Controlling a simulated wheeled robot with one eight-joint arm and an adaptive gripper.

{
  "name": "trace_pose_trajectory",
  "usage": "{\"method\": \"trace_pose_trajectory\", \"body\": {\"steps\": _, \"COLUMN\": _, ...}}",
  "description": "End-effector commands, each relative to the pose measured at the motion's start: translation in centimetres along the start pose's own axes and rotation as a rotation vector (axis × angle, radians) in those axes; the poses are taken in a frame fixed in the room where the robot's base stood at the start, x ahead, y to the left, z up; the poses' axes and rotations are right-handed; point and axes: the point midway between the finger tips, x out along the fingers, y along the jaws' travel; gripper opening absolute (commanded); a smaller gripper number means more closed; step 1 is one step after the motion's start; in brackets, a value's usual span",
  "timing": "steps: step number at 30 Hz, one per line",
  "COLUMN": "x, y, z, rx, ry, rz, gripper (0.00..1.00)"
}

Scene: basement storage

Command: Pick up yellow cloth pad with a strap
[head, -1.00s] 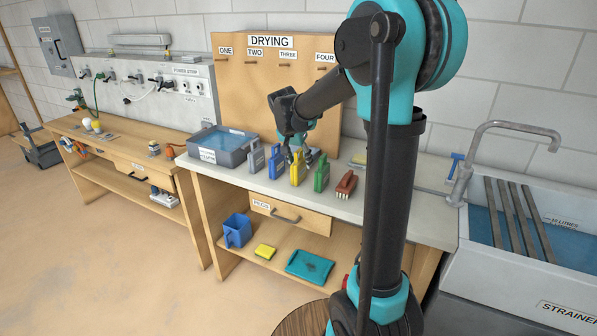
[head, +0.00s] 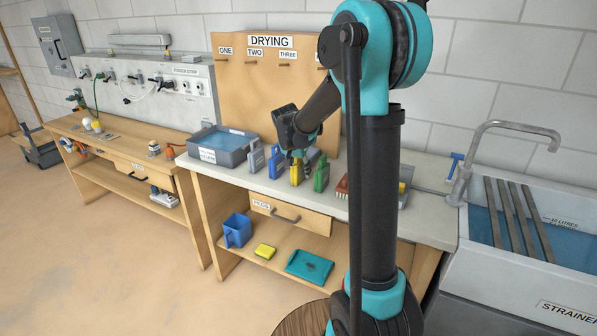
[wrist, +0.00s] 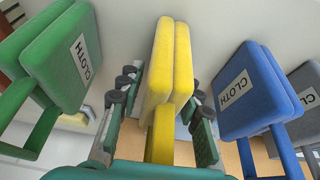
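The yellow cloth pad (head: 296,174) stands upright on the grey counter in a row of cloth pads. In the wrist view the yellow pad (wrist: 166,65) is in the middle, with its yellow strap (wrist: 160,140) reaching down toward my palm. My gripper (wrist: 160,100) is open, one finger on each side of the yellow pad and strap. Gaps show between the fingers and the pad. In the head view my gripper (head: 297,155) is over the yellow pad, and its fingertips are hard to make out.
A green pad (head: 321,176) stands close to the right, and a blue pad (head: 276,164) and a grey pad (head: 256,158) to the left. A grey water tub (head: 217,156) stands at the counter's left end.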

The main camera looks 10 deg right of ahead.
Motion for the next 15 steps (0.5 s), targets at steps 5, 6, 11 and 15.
{"method": "trace_pose_trajectory", "body": {"steps": 5, "x": -0.01, "y": 0.00, "z": 0.00, "rx": 0.000, "ry": 0.000, "rz": 0.000, "gripper": 0.09}}
{"method": "trace_pose_trajectory", "body": {"steps": 6, "x": -0.01, "y": 0.00, "z": 0.00, "rx": 0.000, "ry": 0.000, "rz": 0.000, "gripper": 0.04}}
{"method": "trace_pose_trajectory", "body": {"steps": 11, "x": -0.02, "y": 0.00, "z": 0.00, "rx": 0.000, "ry": 0.000, "rz": 0.000, "gripper": 0.03}}
{"method": "trace_pose_trajectory", "body": {"steps": 15, "x": -0.17, "y": 0.00, "z": -0.06, "rx": 0.000, "ry": 0.000, "rz": 0.000, "gripper": 0.03}}
